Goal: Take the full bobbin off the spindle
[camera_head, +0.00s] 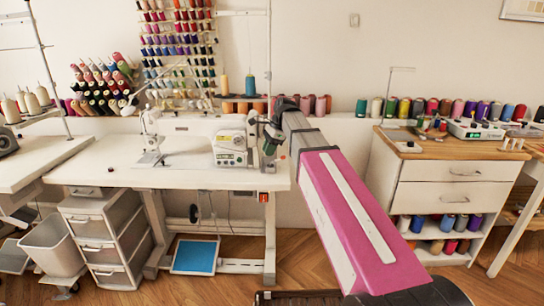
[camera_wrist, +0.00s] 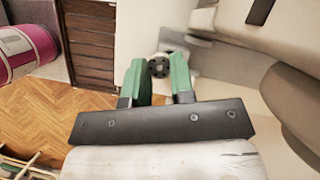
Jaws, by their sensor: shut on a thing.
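My gripper (camera_wrist: 162,75) shows in the wrist view with two green fingers. They are closed on the bobbin (camera_wrist: 159,66), a small dark disc with holes in its face, seen between the fingertips. Whether the bobbin still sits on its spindle cannot be told; the spindle is hidden. In the head view my gripper (camera_head: 270,142) is at the right end of the white sewing machine (camera_head: 190,128), above the table's right edge. The bobbin is too small and covered to make out there.
The white sewing table (camera_head: 110,172) carries the machine; its left part is clear. Pale machine parts (camera_wrist: 295,105) lie close on the right in the wrist view. A wooden-topped cabinet (camera_head: 455,150) with thread spools stands to the right. Thread racks (camera_head: 180,45) hang behind.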

